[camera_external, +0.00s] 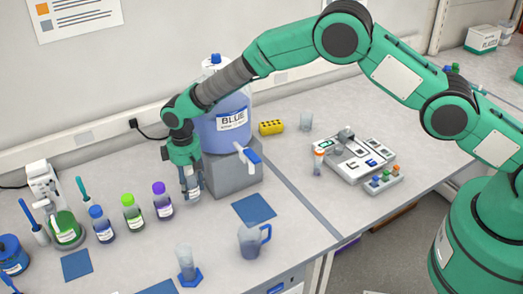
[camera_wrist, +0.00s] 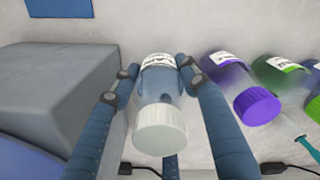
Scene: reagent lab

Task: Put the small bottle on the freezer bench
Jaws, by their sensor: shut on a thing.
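My gripper (camera_external: 189,176) points down at the bench, just left of the grey block under the large blue jug. In the wrist view my gripper (camera_wrist: 157,72) has its fingers closed around a small clear bottle with a white cap and a white label. The small bottle (camera_wrist: 160,133) shows its cap toward the wrist camera. In the outside view the small bottle (camera_external: 193,193) is partly hidden by the fingers. It is upright, at or very near the bench top; I cannot tell if it touches. I cannot tell which surface is the freezer bench.
A purple-capped bottle (camera_external: 163,201) stands close left, then a green-capped one (camera_external: 133,213) and a blue-capped one (camera_external: 101,224). The large blue jug (camera_external: 222,122) sits on a grey block (camera_external: 233,176) at right. A mug (camera_external: 251,241) stands in front. Right, a device (camera_external: 356,158) occupies another bench section.

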